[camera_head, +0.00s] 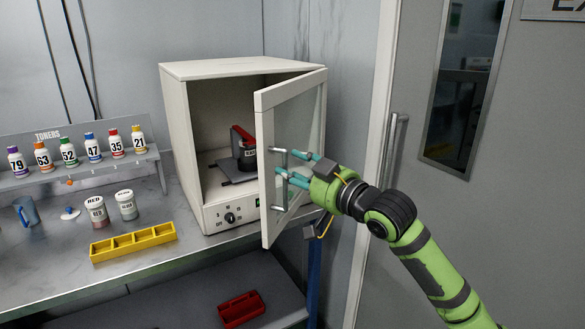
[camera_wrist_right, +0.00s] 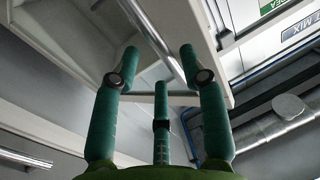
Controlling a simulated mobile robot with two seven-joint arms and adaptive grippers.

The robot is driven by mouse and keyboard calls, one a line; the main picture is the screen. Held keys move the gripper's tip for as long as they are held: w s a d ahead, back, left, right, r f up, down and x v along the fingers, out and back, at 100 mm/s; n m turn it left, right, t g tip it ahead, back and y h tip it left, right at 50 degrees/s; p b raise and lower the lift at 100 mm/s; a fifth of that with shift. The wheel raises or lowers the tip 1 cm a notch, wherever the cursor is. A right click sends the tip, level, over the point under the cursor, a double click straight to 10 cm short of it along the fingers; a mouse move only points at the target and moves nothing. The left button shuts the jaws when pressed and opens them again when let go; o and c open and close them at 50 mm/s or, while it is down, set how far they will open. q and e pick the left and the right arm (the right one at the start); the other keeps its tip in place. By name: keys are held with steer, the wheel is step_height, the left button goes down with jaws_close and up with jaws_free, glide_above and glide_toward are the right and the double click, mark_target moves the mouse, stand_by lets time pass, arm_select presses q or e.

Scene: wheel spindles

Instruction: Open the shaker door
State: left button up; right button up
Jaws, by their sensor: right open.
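The shaker (camera_head: 206,75) is a white box cabinet on the metal bench. Its door (camera_head: 267,170) has a white frame and a glass pane, is hinged on the right and stands partly open, swung out toward me. Inside are a dark clamp with a red part (camera_head: 244,150) and a grey plate. My right gripper (camera_head: 283,168) is at the door's vertical metal handle (camera_head: 279,190), fingers open. In the right wrist view the handle bar (camera_wrist_right: 155,45) runs between the spread teal fingers (camera_wrist_right: 158,70); I cannot tell whether they touch it. My left gripper is not in view.
Left of the shaker are a yellow tray (camera_head: 133,243), two jars (camera_head: 97,212), a blue jug (camera_head: 27,212) and a rack of toner bottles (camera_head: 70,152). A red case (camera_head: 241,309) lies on the lower shelf. A grey room door (camera_head: 393,150) stands at right.

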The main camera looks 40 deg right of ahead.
steer(key=s, duration=0.6)
steer(key=shift+s+a, duration=0.15)
steer(key=shift+s, duration=0.05)
stand_by(0.4)
